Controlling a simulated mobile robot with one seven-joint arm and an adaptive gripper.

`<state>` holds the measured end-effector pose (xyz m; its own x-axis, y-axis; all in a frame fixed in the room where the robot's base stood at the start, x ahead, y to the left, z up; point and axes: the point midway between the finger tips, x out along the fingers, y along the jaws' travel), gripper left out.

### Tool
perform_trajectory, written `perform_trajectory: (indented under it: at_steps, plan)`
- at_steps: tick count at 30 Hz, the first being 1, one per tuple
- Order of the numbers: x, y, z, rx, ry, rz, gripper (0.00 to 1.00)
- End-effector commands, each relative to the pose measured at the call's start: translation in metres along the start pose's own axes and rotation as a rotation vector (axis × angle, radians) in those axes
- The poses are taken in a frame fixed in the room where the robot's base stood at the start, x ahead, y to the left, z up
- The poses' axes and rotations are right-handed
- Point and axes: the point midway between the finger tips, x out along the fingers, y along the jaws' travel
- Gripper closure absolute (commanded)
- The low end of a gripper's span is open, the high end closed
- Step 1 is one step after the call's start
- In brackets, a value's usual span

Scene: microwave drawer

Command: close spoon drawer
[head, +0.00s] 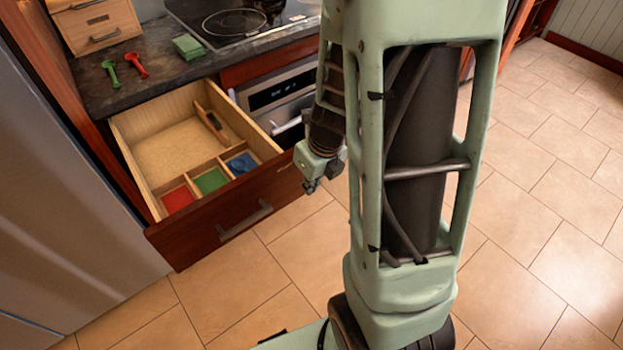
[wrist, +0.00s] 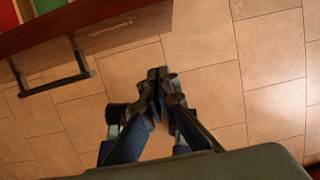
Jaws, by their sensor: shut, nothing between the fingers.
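The spoon drawer (head: 246,216) is pulled out under the counter in the head view, with a dark red front and a dark bar handle (head: 245,221). Inside are red, green and blue compartments at the front, with a blue item in the blue one, and a brown wooden object further back. In the wrist view the drawer front (wrist: 125,25) and its handle (wrist: 52,80) are at the upper left. My gripper (head: 310,186) is shut and empty, just right of the drawer front in the head view. It also shows in the wrist view (wrist: 157,75), over floor and apart from the handle.
A green spoon (head: 111,74) and a red spoon (head: 136,65) lie on the counter (head: 95,85), near a green block stack (head: 188,46) and a small wooden drawer box (head: 95,25). An oven (head: 280,95) is right of the drawer. The tiled floor in front is clear.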

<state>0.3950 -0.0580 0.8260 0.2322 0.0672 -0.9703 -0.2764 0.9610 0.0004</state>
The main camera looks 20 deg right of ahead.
Motion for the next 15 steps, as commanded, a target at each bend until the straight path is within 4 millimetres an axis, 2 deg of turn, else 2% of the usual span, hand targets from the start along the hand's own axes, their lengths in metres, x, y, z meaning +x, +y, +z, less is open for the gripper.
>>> perform_trajectory:
  at_steps: [1, 3, 9, 15]
  plan:
    - [0.016, 0.0, -0.002, 0.002, 0.002, 0.001, 1.0]
    - [0.028, 0.0, -0.002, 0.002, 0.002, 0.001, 1.0]
    - [0.028, 0.0, 0.028, -0.002, 0.0, 0.0, 1.0]
    - [0.031, 0.0, 0.039, 0.0, 0.0, -0.001, 1.0]
